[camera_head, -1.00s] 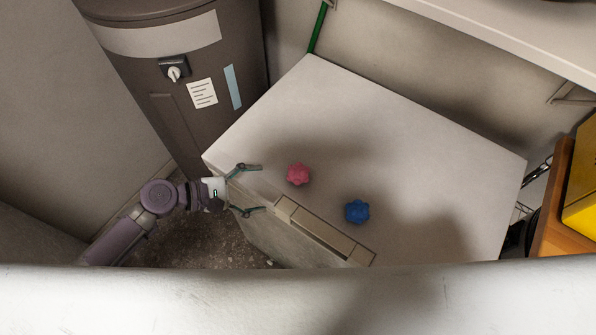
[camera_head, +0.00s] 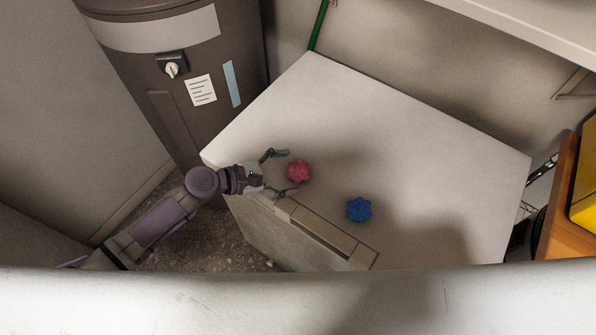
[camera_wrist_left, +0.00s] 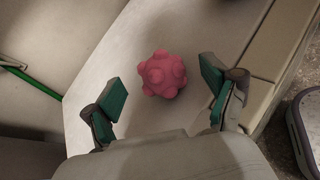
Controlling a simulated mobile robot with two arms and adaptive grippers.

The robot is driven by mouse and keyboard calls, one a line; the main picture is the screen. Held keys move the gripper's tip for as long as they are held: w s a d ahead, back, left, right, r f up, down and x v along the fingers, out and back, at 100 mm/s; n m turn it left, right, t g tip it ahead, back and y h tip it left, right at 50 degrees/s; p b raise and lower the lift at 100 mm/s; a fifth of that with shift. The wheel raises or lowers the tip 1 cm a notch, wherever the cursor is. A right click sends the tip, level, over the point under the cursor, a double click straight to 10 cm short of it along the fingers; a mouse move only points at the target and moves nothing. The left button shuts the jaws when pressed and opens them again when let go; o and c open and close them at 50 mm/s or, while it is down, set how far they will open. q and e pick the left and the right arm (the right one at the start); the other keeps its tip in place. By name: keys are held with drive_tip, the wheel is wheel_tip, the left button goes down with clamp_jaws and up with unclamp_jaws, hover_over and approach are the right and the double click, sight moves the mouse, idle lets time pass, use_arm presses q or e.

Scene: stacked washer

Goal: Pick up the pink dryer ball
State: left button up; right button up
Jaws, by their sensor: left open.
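The pink dryer ball (camera_head: 299,171) is a small knobbly ball on the white washer top (camera_head: 400,130), near its left edge. It also shows in the left wrist view (camera_wrist_left: 162,74), just ahead of the fingertips and a little right of centre. My left gripper (camera_head: 283,172) is open and empty, with its two fingers spread just left of the ball. In the wrist view the green-padded fingers (camera_wrist_left: 162,94) stand on either side with the ball slightly beyond them. My right gripper is not in view.
A blue knobbly ball (camera_head: 359,209) lies on the washer top, to the lower right of the pink one. The washer's control panel (camera_head: 320,232) runs along the front edge. A dark cylindrical tank (camera_head: 165,90) stands at the left. The rear washer top is clear.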

sight(290, 172)
use_arm(q)
drive_tip(key=x, duration=0.3)
drive_tip(key=shift+w+d+f+b, duration=0.2)
drive_tip(key=shift+f+b, duration=0.1)
drive_tip(key=shift+b, duration=0.05)
drive_tip(key=shift+s, duration=0.15)
drive_tip(key=c, duration=1.2)
drive_tip(key=shift+r, duration=0.1)
